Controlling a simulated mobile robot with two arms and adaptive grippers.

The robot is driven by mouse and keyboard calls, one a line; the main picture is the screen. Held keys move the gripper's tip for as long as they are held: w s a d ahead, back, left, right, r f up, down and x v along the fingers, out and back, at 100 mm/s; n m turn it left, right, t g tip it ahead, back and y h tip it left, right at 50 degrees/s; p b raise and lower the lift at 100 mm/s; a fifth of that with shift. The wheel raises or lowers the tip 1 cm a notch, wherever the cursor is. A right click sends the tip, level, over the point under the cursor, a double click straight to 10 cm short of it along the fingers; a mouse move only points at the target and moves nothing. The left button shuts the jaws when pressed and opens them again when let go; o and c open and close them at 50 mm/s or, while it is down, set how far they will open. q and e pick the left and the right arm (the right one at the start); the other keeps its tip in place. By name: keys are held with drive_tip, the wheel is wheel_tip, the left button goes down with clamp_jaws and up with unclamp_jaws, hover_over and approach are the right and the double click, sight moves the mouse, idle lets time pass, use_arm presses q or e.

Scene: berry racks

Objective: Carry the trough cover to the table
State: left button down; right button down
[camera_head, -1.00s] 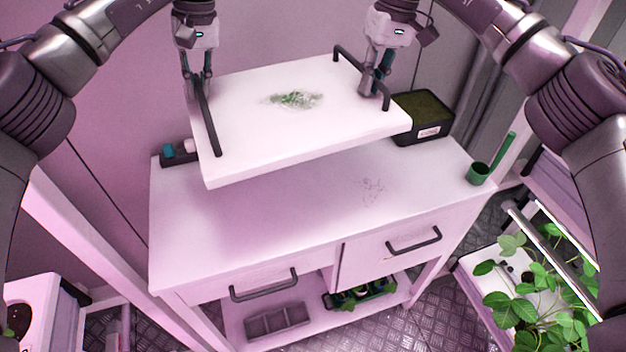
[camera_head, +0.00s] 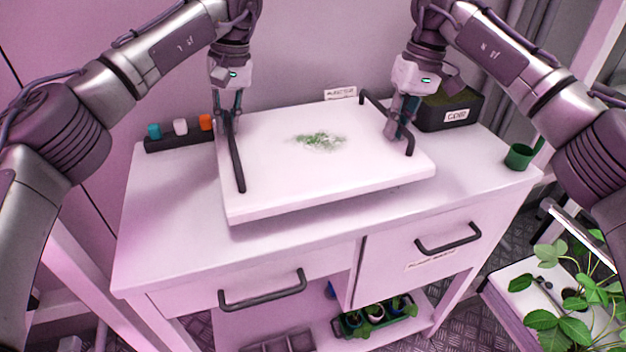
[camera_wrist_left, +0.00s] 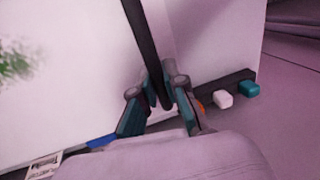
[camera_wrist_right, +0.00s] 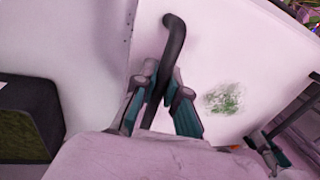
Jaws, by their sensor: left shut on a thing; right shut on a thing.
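The trough cover (camera_head: 290,180) is a white flat slab with a green smudge in its middle and a dark bar handle on each side. It is over the table (camera_head: 190,235), close to its top, with a shadow below its front edge; I cannot tell if it touches. My left gripper (camera_head: 229,120) is shut on the left handle, which also shows between the fingers in the left wrist view (camera_wrist_left: 148,50). My right gripper (camera_head: 398,133) is shut on the right handle, also seen in the right wrist view (camera_wrist_right: 174,45). The cover looks nearly level.
A dark rack (camera_head: 165,143) with coloured caps stands at the table's back left. A black box (camera_head: 440,115) sits at the back right, close to the cover. A green cup (camera_head: 519,157) stands at the right edge. The table's front strip is clear. Leafy plants (camera_head: 565,295) are lower right.

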sight(396, 140)
use_arm(q)
drive_tip(key=shift+s+r, duration=0.1)
drive_tip(key=shift+r, duration=0.05)
use_arm(e)
drive_tip(key=shift+s+r, duration=0.1)
drive_tip(key=shift+r, duration=0.05)
